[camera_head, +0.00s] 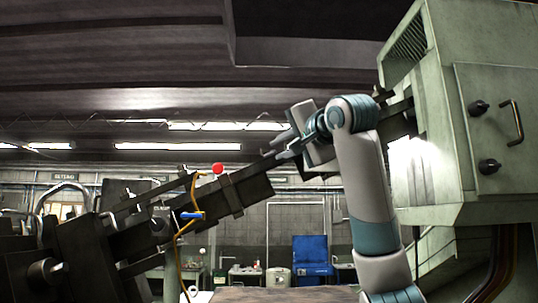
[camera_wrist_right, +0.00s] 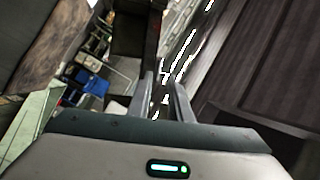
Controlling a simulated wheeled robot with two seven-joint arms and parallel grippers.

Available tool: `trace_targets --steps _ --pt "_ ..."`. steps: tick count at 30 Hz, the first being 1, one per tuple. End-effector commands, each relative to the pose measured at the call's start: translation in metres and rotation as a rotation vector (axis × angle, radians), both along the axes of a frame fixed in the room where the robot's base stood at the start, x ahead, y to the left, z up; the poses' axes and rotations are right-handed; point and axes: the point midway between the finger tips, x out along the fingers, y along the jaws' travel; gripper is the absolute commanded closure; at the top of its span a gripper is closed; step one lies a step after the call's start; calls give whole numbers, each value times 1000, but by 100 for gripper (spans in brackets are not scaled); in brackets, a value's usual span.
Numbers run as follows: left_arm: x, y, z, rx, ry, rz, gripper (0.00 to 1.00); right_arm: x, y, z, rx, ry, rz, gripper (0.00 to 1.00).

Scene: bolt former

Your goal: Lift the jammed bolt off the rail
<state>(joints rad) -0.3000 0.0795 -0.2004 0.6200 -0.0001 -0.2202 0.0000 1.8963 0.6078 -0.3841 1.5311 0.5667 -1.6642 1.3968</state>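The dark rail (camera_head: 238,192) slopes up from the lower left to the green-grey machine at the right. My right gripper (camera_head: 285,155) is beside the upper part of the rail, pointing left along it. In the right wrist view its two fingers (camera_wrist_right: 163,92) stand apart, with a dark narrow strip showing between and beyond them. I cannot make out a bolt on the rail or between the fingers; it may be hidden or too small and dark to tell. My left gripper is not in view.
The machine housing (camera_head: 480,110) with knobs and a handle stands close at the right. A red ball (camera_head: 218,169), a blue piece (camera_head: 192,215) and an orange cable (camera_head: 178,248) are at the lower rail. A blue cabinet (camera_head: 312,258) stands far behind.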

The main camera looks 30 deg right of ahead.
Motion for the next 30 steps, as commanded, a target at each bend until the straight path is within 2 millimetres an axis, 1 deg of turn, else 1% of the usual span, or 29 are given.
trace_targets --steps 5,12,16,21,30 --pt "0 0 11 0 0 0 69 8 1 1 -1 3 -1 82" --pt "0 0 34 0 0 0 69 30 3 -3 -1 3 0 82" --pt "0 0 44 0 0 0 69 43 2 -3 -1 3 0 82" --pt "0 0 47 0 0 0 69 52 1 -6 0 1 0 82" --pt "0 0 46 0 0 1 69 52 1 -7 0 0 0 82"
